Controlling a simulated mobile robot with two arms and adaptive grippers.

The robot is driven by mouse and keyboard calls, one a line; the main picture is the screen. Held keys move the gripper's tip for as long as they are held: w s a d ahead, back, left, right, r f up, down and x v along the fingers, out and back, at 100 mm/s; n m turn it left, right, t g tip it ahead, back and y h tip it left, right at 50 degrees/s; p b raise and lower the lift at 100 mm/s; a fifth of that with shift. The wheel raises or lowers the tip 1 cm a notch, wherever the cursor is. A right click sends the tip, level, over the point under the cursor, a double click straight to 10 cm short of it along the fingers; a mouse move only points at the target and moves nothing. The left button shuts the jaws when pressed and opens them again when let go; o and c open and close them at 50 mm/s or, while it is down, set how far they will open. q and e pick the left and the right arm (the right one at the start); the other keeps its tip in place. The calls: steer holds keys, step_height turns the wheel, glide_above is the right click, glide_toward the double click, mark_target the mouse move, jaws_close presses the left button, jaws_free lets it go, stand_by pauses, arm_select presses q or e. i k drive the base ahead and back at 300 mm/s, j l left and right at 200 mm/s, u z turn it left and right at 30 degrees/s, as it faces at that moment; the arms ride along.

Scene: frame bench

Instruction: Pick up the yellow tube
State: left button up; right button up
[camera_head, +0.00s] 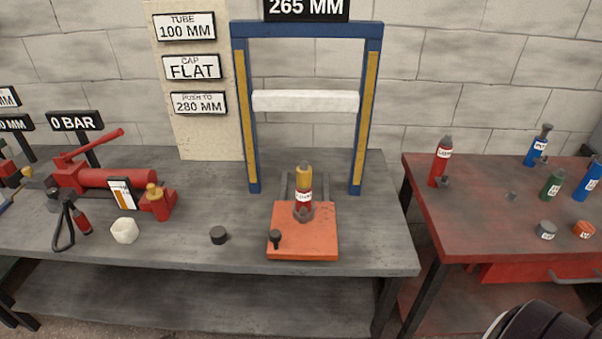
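A yellow tube (304,177) stands upright on top of a red labelled bottle-shaped jack (304,197), with a small grey piece at its upper end. The jack stands on an orange base plate (318,242) on the grey bench, between the posts of a blue frame (241,120). The white crossbar (305,101) of the frame is above the tube, with a gap between them. Neither of my grippers is in view.
A red pump (108,180), a white nut-like block (124,230) and a dark cap (218,235) are on the bench. A red table (480,215) at right holds a red bottle (440,160), other bottles and caps. A dark rounded part (545,322) shows at lower right.

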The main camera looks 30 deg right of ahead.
mark_target(304, 171)
steer(key=i+j+z, duration=0.1)
steer(key=z, duration=0.3)
steer(key=i+j+z, duration=0.15)
steer(key=z, duration=0.25)
steer(key=i+j+z, duration=0.1)
steer(key=z, duration=0.3)
steer(key=i+j+z, duration=0.1)
steer(key=j+z, duration=0.3)
steer(key=l, duration=0.1)
